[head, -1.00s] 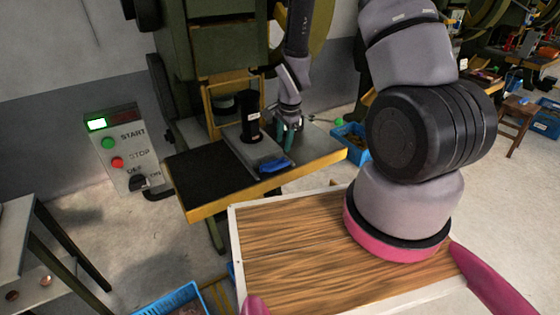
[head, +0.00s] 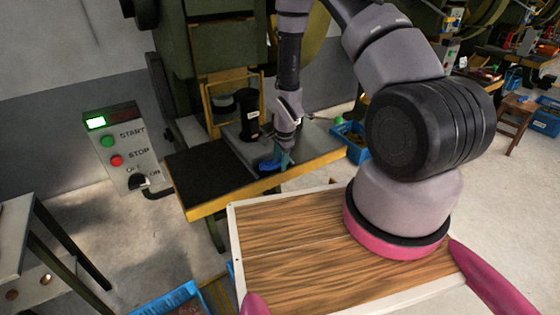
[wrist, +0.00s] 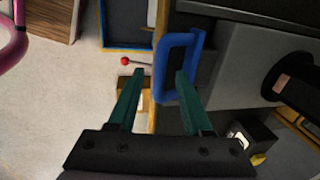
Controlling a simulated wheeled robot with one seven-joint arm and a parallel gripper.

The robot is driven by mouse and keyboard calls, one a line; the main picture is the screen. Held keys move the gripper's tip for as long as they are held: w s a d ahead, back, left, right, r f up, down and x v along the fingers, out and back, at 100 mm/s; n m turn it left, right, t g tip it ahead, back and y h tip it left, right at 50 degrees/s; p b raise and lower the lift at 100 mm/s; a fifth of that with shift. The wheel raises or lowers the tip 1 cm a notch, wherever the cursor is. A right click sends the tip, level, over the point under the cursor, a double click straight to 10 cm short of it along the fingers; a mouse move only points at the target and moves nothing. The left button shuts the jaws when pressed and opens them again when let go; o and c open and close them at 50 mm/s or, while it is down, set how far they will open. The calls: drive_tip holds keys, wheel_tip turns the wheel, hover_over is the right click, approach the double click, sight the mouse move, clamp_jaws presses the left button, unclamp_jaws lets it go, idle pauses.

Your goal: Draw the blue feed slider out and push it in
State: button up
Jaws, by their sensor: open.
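The blue feed slider handle (head: 268,166) is at the front of the grey feed plate on the press table. It also shows in the wrist view as a blue loop (wrist: 170,62). My gripper (head: 284,158) is right at the handle and hides its right end in the head view. In the wrist view my gripper (wrist: 160,72) has its two green fingers apart. The right finger's tip overlaps the loop's opening, and the left finger is outside the loop. I cannot tell whether either finger touches it.
A black cylinder (head: 249,114) stands on the plate behind the handle. The yellow-edged press table (head: 205,178) has a bare black top at left. A control box (head: 121,149) with a lit green lamp is further left. Blue bins (head: 352,142) stand on the floor at right.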

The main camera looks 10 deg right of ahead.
clamp_jaws()
idle(1.4)
